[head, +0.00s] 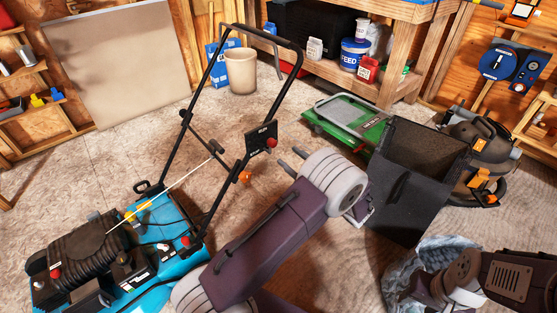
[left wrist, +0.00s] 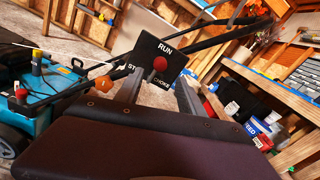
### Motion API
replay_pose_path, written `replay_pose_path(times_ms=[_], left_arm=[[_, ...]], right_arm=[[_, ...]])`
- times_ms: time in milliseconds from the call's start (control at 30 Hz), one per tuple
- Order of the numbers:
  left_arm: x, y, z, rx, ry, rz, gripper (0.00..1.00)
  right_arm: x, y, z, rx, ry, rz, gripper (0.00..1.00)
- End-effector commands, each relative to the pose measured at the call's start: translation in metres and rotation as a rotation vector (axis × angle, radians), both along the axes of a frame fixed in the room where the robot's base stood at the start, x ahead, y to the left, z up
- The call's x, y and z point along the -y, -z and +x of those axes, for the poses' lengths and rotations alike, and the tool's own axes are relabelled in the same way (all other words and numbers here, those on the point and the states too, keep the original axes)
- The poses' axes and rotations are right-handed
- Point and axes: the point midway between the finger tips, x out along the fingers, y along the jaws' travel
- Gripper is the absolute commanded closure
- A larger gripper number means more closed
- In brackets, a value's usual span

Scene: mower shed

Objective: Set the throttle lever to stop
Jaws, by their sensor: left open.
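The throttle plate (head: 258,138) is a black panel on the blue mower's (head: 163,230) handle. In the left wrist view the plate (left wrist: 148,50) reads RUN at the top, STOP at the lower left, partly hidden by a finger, and CHOKE at the lower right. The lever's red knob (left wrist: 160,64) shows near the plate's middle, below RUN; its exact setting is unclear. It also shows in the head view (head: 271,143). My left gripper (head: 291,160) is open and empty, its fingers (left wrist: 160,88) pointing at the plate, apparently short of the knob. My right gripper's fingers do not show.
The mower's black handle (head: 208,75) rises around the plate. A dark grass bag (head: 410,195) stands right of my left wrist. Open floor lies between.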

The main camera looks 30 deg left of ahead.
Motion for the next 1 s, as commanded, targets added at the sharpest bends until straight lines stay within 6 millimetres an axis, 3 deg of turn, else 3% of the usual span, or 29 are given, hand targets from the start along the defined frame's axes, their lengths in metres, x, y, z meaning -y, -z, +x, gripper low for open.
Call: replay_pose_path(times_ms=[167, 500, 867, 900, 1000], left_arm=[[-0.012, -0.001, 0.004, 0.002, -0.005, -0.003, 0.54], [-0.074, 0.0, 0.029, 0.002, -0.006, -0.003, 0.54], [-0.085, -0.003, 0.035, 0.0, -0.002, -0.003, 0.54], [-0.085, -0.003, 0.035, 0.0, -0.002, -0.003, 0.57], [-0.085, -0.003, 0.034, 0.0, -0.002, -0.003, 0.85]], right_arm=[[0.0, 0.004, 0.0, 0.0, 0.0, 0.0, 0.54], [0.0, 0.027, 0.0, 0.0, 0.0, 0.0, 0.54], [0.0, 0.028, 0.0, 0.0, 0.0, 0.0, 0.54], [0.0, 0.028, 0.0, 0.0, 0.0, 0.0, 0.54], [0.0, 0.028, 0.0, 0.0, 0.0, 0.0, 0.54]])
